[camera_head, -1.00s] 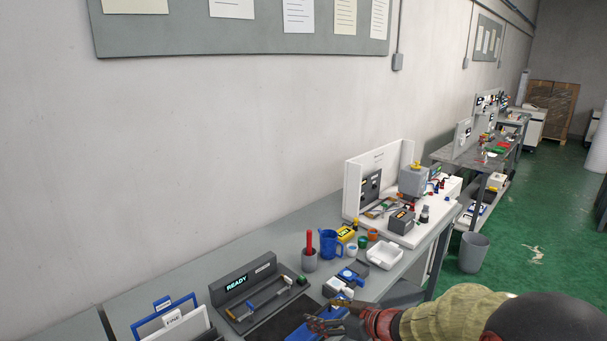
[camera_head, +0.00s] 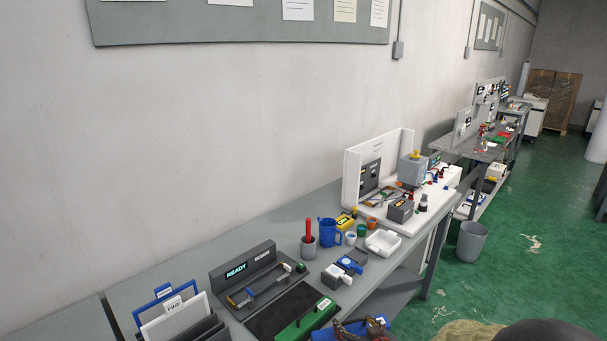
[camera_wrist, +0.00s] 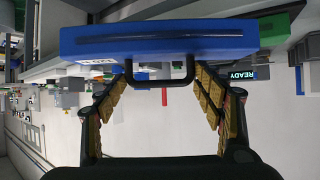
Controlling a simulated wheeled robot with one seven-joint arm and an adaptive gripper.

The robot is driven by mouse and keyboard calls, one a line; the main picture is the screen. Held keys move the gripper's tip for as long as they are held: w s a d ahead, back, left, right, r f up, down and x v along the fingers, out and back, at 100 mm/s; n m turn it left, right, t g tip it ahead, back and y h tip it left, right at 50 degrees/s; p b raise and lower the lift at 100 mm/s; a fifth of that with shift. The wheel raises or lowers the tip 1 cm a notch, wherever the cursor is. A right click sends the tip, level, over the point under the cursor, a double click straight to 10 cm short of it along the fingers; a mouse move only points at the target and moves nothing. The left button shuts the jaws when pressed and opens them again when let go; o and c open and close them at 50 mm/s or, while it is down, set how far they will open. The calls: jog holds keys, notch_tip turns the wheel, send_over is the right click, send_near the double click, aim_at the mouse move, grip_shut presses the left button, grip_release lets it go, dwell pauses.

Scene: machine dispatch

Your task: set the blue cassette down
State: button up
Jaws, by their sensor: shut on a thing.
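The blue cassette (camera_wrist: 160,40) fills the top of the wrist view, with a white label and a black handle (camera_wrist: 160,82). My gripper (camera_wrist: 160,78) is shut on the cassette's handle, with a finger at each end of it. In the head view the blue cassette (camera_head: 325,335) shows at the bottom edge, partly cut off and partly hidden by my gripper (camera_head: 365,330). It is beside the bench's front edge; whether it touches anything is hidden.
A dark station with a READY display (camera_head: 236,271) stands on the bench (camera_head: 345,293), with a dark pad and a green block (camera_head: 306,320) in front. Folder-like panels (camera_head: 172,317) stand at left.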

jog(key=shift+s+d+f+m+h, duration=0.25)
jog(key=shift+d+f+m+h, duration=0.3)
jog(key=shift+d, duration=0.2)
jog(key=shift+s+d+f+m+h, duration=0.2)
jog(key=shift+d+f+m+h, duration=0.3)
jog(key=shift+d+f, duration=0.15)
jog(key=shift+s+d+f+m+h, duration=0.25)
jog(key=shift+d+f+m+h, duration=0.25)
jog(key=shift+d, duration=0.3)
